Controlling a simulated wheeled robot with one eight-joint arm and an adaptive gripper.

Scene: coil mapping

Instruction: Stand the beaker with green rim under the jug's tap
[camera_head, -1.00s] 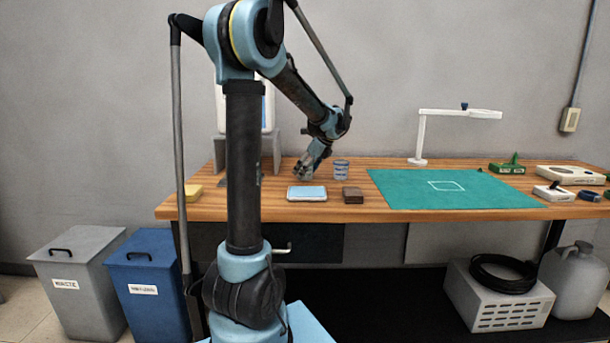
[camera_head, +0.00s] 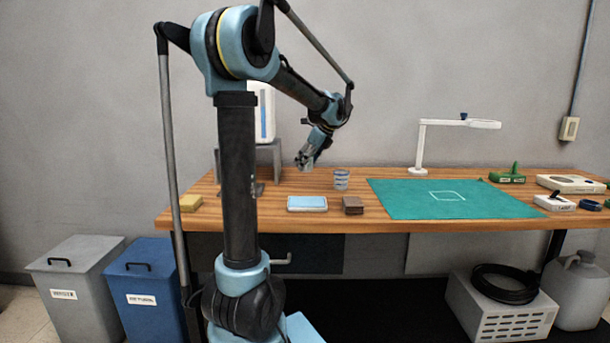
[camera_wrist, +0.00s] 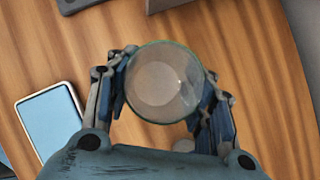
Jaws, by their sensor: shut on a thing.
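The beaker with green rim (camera_wrist: 162,82) is clear, and I look down into its mouth in the wrist view. My gripper (camera_wrist: 165,95) is shut on it, one finger on each side. In the head view my gripper (camera_head: 304,163) is above the bench, left of a second beaker; the held beaker is hard to make out there. The white jug (camera_head: 264,113) with a blue stripe stands on a grey stand (camera_head: 270,155), left of my gripper and partly behind my arm. I cannot make out its tap.
A clear beaker with blue markings (camera_head: 341,180) stands right of my gripper. A light-blue pad (camera_head: 307,203) and a brown block (camera_head: 352,205) lie near the front edge. A yellow block (camera_head: 190,203) lies at left. A green mat (camera_head: 410,200) and white lamp (camera_head: 421,145) are to the right.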

